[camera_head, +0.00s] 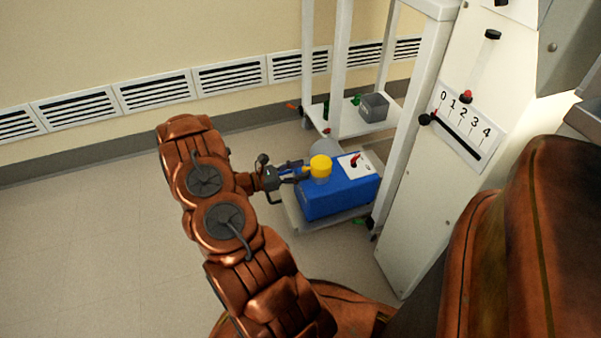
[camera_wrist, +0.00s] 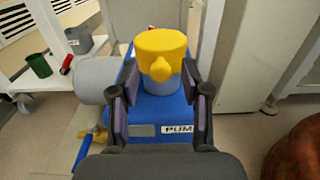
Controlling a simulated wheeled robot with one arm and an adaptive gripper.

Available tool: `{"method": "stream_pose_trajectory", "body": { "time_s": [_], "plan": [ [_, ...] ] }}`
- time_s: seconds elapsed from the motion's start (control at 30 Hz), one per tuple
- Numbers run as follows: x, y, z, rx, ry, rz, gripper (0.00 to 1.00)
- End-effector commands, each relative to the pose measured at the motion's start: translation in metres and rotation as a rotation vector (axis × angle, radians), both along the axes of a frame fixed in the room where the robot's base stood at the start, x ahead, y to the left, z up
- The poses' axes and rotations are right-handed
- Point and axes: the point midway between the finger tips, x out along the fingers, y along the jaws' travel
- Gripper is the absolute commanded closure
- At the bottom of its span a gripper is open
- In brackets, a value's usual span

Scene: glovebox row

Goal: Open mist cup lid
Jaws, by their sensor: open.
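The mist cup has a yellow lid (camera_wrist: 160,50) with a rounded knob on its near side, and it sits on a grey-blue cup body (camera_wrist: 160,83). The lid is down on the cup. The cup stands on a blue pump box (camera_head: 338,195); the yellow lid also shows in the head view (camera_head: 320,162). My gripper (camera_wrist: 156,85) is open, with one finger to each side of the cup in the wrist view. The fingers look apart from the lid. In the head view my gripper (camera_head: 299,171) reaches in from the left, close to the cup.
The pump box carries a white panel with a red switch (camera_head: 355,161) and a grey cylinder (camera_wrist: 98,80). A white shelf (camera_head: 345,122) holds a grey box (camera_head: 374,106). A tall white cabinet (camera_head: 430,190) stands to the right. The floor at left is clear.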

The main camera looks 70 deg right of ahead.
Motion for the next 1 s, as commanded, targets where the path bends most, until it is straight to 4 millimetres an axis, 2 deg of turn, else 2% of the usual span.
{"method": "stream_pose_trajectory", "body": {
  "time_s": [0.37,0.8,1.0],
  "plan": [
    [-0.0039,-0.0030,-0.0002,0.001,0.001,0.000,0.54],
    [-0.0038,-0.0030,-0.0003,0.001,0.000,0.000,1.00],
    [-0.0036,-0.0030,-0.0003,0.001,0.000,0.000,1.00]
  ]
}}
